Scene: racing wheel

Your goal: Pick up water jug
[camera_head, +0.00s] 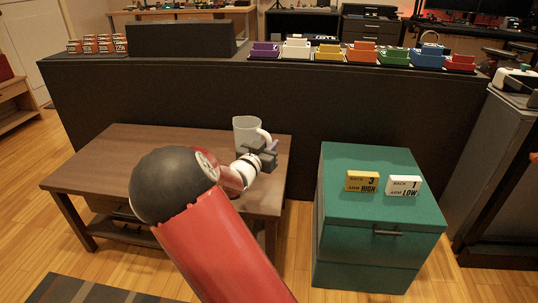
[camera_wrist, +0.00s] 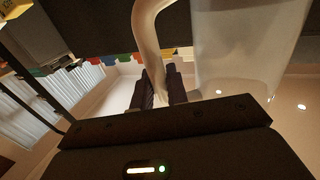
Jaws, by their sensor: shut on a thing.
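The water jug (camera_head: 247,133) is a pale, whitish, see-through pitcher with a handle on its right side. In the head view it is upright over the back right part of the brown wooden table (camera_head: 110,155); I cannot tell whether its base touches the tabletop. My gripper (camera_head: 268,152) is at the handle side. In the wrist view the jug's body (camera_wrist: 245,50) fills the upper right, and its handle (camera_wrist: 147,40) runs down between the two dark fingers of my gripper (camera_wrist: 162,85), which is shut on it. The jug's lower part is partly hidden by my arm in the head view.
A green cabinet (camera_head: 340,210) stands right of the table, with a yellow block (camera_head: 362,181) and a white block (camera_head: 403,186) on top. A dark partition (camera_head: 90,95) rises behind the table, with coloured trays (camera_head: 360,53) along its top. The table's left half is clear.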

